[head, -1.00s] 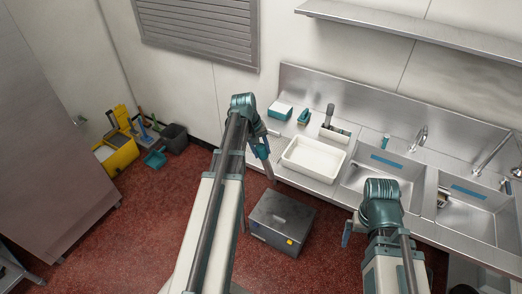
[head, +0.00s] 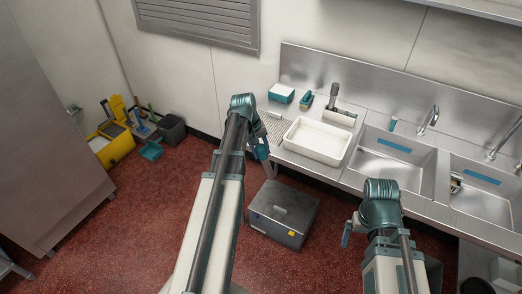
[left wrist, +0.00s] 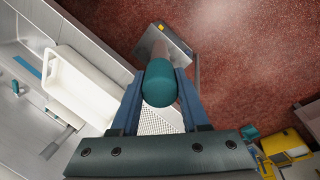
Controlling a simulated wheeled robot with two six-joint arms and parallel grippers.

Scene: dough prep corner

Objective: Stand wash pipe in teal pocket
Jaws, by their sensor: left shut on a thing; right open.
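My left gripper (head: 262,150) hangs in front of the counter's left end, partly hidden by my arm. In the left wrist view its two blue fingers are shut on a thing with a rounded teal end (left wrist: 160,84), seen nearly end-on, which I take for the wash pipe. A paler length shows beyond that end. My right gripper (head: 347,233) is open, low before the sinks, mostly hidden by its arm. On the counter stands a pale caddy (head: 341,116) with a grey-handled tool upright in it. I cannot make out which part is the teal pocket.
A white tray (head: 317,142) sits on the counter between the perforated area and the sink basin (head: 391,168). A teal box with a white top (head: 281,94) and a small teal brush (head: 306,100) stand behind. A grey lidded box (head: 283,213) and yellow bucket (head: 117,150) are on the floor.

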